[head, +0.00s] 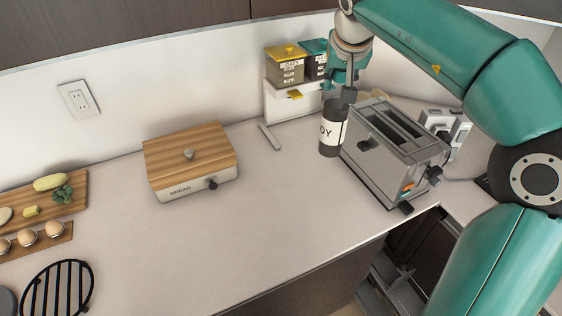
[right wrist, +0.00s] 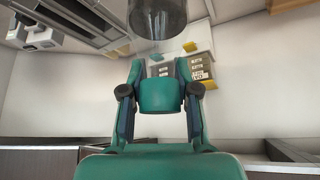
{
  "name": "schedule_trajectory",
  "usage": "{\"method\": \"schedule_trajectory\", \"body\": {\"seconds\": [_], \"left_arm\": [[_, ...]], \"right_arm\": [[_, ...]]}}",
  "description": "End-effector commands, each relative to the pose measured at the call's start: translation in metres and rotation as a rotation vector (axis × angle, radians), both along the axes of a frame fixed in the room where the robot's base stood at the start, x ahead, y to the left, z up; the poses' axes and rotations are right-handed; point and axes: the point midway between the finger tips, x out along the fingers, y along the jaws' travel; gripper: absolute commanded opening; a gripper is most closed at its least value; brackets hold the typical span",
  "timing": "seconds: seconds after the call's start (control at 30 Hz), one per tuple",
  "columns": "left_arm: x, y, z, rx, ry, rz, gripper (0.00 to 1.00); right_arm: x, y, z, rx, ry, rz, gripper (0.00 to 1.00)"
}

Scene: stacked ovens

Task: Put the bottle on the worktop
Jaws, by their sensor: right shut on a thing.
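The bottle (head: 330,138) is dark with a white label reading "OY" and hangs about upright in the head view, just left of the toaster. My right gripper (head: 347,92) comes down from above and is shut on the bottle's upper part. In the right wrist view the bottle (right wrist: 157,18) is a dark round shape at the top edge, beyond the gripper. The worktop (head: 255,225) is pale and runs across the head view. I cannot tell whether the bottle's base touches it. My left gripper is not in view.
The silver toaster (head: 395,160) stands close right of the bottle. A white shelf (head: 280,105) with canisters (head: 286,65) is behind. A wooden-lidded bread box (head: 190,160) stands left, and a board (head: 45,205) with food is far left. The middle worktop is clear.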

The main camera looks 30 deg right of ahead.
Motion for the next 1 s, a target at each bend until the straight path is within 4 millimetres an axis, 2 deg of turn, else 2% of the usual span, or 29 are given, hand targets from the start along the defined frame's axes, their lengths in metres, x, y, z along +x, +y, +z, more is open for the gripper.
{"method": "schedule_trajectory", "body": {"seconds": [0.13, 0.27, 0.6, 0.7, 0.8, 1.0], "left_arm": [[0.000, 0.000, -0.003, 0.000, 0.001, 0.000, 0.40], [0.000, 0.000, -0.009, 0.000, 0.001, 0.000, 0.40], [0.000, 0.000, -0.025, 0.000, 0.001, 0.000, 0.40], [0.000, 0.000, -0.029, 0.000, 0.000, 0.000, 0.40], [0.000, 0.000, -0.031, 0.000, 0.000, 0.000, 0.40], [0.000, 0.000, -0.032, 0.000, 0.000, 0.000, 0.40]], "right_arm": [[-0.006, -0.006, -0.008, -0.001, 0.001, -0.014, 0.00], [-0.009, -0.009, -0.032, -0.001, 0.003, -0.020, 0.00], [-0.010, -0.010, -0.120, 0.000, 0.004, -0.022, 0.00], [-0.010, -0.010, -0.139, 0.000, 0.002, -0.022, 0.00], [-0.009, -0.010, -0.151, 0.000, 0.000, -0.022, 0.00], [-0.009, -0.010, -0.162, 0.000, -0.001, -0.023, 0.00]]}}
